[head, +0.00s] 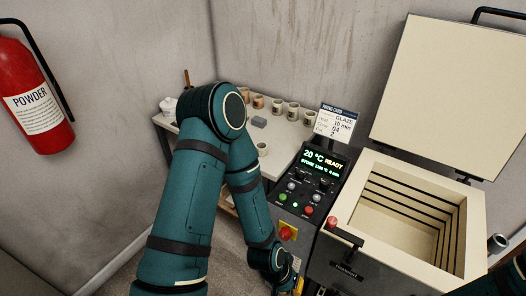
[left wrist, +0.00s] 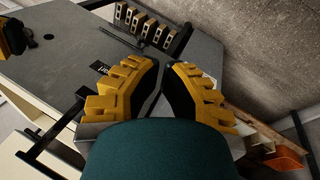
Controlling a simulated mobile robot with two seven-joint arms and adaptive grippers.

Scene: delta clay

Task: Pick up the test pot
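A small pale pot (head: 262,149) stands alone near the front of the white table (head: 285,140), just right of my left arm. Several similar small pots (head: 292,111) stand in a row at the table's back. I cannot tell for certain which is the test pot. My left gripper (head: 297,284) is low at the bottom of the head view, beside the kiln's control panel and well away from the pots. In the left wrist view its yellow fingers (left wrist: 161,72) stand apart with a gap and nothing between them. No pot shows there.
The control panel (head: 305,190) and open kiln (head: 455,220) stand right of the table. A firing card (head: 338,124) stands behind the panel. A red extinguisher (head: 35,95) hangs at left. A grey block (head: 259,122) lies on the table. My arm hides its left part.

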